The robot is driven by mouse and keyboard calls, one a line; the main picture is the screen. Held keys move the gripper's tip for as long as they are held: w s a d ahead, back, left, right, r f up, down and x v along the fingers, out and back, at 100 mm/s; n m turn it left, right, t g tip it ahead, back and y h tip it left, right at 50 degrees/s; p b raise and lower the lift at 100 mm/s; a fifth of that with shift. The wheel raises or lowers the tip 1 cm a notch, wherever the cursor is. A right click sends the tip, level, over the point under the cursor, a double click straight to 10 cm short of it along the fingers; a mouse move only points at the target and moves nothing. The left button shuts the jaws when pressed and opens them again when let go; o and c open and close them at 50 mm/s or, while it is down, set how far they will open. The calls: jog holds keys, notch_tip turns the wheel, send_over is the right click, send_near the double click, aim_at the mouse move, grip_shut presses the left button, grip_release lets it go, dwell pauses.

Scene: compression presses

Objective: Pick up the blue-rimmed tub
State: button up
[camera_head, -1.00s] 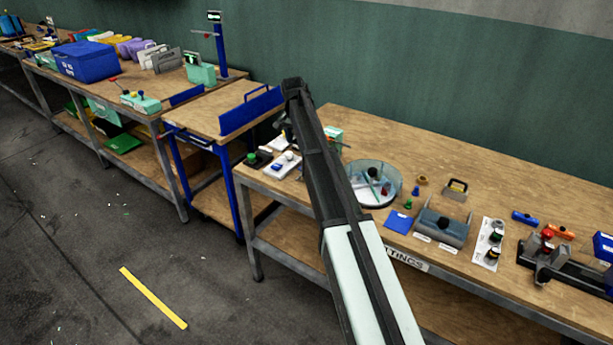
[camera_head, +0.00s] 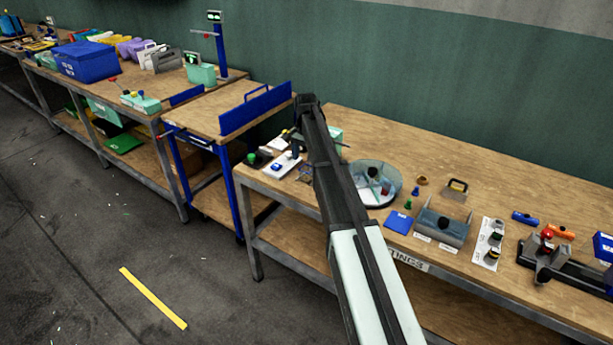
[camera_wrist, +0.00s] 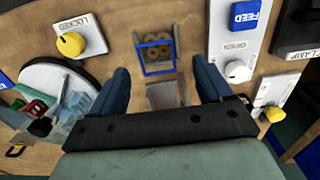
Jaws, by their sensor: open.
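The blue-rimmed tub (camera_wrist: 155,45) stands on the wooden bench in the wrist view. It is a small open box with a blue rim and several brown round pieces inside. My gripper (camera_wrist: 160,82) is open and empty above the bench, with a dark blue finger to each side. The tub shows between and just beyond the fingertips, apart from them. In the head view my gripper (camera_head: 297,145) is over the left end of the front bench, partly hidden by my arm. The tub is hard to make out there.
A white panel with a blue FEED button (camera_wrist: 244,14) stands close right of the tub. A yellow knob (camera_wrist: 71,45) marked LOCKED is at left. A round tray (camera_head: 393,189) holds small parts. The bench's front edge is near.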

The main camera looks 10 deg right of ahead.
aim_at(307, 168)
jog(key=shift+s+d+f, duration=0.1)
jog(key=shift+f, duration=1.25)
jog(key=shift+s+d+f, duration=0.1)
jog(key=shift+f, duration=1.2)
jog(key=shift+a, duration=0.1)
jog(key=c, duration=1.1)
jog(key=shift+r, duration=0.1)
